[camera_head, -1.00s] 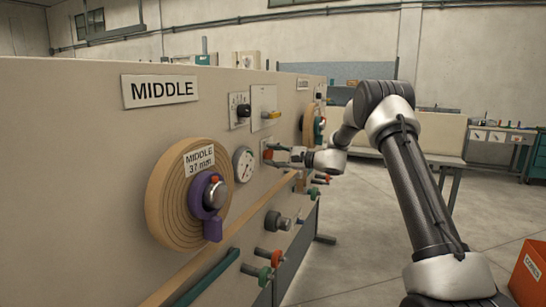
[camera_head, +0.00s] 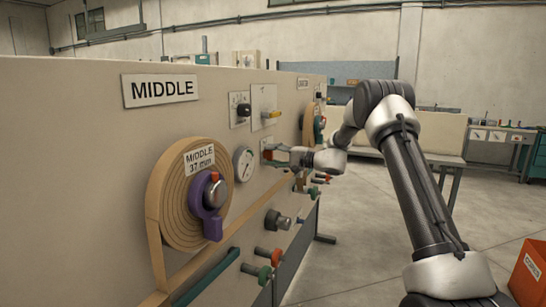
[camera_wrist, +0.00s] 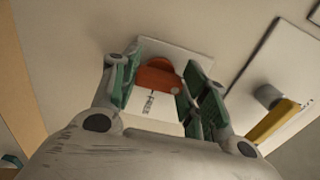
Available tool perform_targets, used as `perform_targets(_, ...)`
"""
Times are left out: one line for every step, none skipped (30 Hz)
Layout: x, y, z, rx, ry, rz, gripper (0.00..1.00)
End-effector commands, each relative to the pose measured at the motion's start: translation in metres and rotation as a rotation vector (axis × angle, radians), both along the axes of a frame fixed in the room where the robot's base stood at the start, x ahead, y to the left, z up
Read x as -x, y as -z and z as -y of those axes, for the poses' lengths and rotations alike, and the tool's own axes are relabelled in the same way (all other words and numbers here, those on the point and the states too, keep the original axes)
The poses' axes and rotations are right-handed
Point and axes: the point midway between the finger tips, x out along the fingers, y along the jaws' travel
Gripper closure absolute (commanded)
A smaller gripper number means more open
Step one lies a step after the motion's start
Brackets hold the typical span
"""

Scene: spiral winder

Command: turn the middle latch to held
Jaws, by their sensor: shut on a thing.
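In the head view my gripper (camera_head: 283,155) is at the panel, just right of the round gauge, and mostly hides the latch. The panel carries a sign reading MIDDLE (camera_head: 161,90). The roll labelled MIDDLE 37 mm (camera_head: 183,225) has a purple hub with a lever (camera_head: 213,227) pointing down.
A white dial gauge (camera_head: 243,164) is left of my gripper. A black knob (camera_head: 243,110) and a yellow handle (camera_head: 271,114) are above. Several knobs and pegs (camera_head: 278,221) stick out below. Another roll (camera_head: 309,125) is farther along. The floor right of the panel is open.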

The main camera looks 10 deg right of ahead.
Motion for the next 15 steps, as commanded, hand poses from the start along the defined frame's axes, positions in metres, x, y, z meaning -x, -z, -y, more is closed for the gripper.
perform_targets(0.0007,0.0019,0.0003,0.004,-0.001,0.000,0.79)
perform_targets(0.0007,0.0020,0.0003,0.004,-0.001,0.001,0.79)
perform_targets(0.0007,0.0020,0.0003,0.005,-0.001,0.001,0.79)
perform_targets(0.0007,0.0020,0.0003,0.005,-0.001,0.002,0.79)
perform_targets(0.0007,0.0021,0.0003,0.006,-0.001,0.002,0.79)
perform_targets(0.0007,0.0021,0.0003,0.006,-0.001,0.002,0.79)
perform_targets(0.0007,0.0021,0.0003,0.006,-0.001,0.002,0.79)
perform_targets(0.0007,0.0021,0.0003,0.006,-0.001,0.001,0.79)
perform_targets(0.0007,0.0021,0.0003,0.006,-0.001,0.001,0.79)
perform_targets(0.0007,0.0022,0.0003,0.006,-0.001,0.001,0.79)
perform_targets(0.0007,0.0022,0.0003,0.006,-0.001,0.001,0.79)
perform_targets(0.0007,0.0022,0.0003,0.006,-0.001,0.001,0.54)
perform_targets(0.0007,0.0022,0.0003,0.006,-0.001,0.001,0.48)
perform_targets(0.0006,0.0021,0.0003,0.006,-0.001,0.001,0.43)
perform_targets(0.0006,0.0019,0.0003,0.005,-0.001,0.001,0.36)
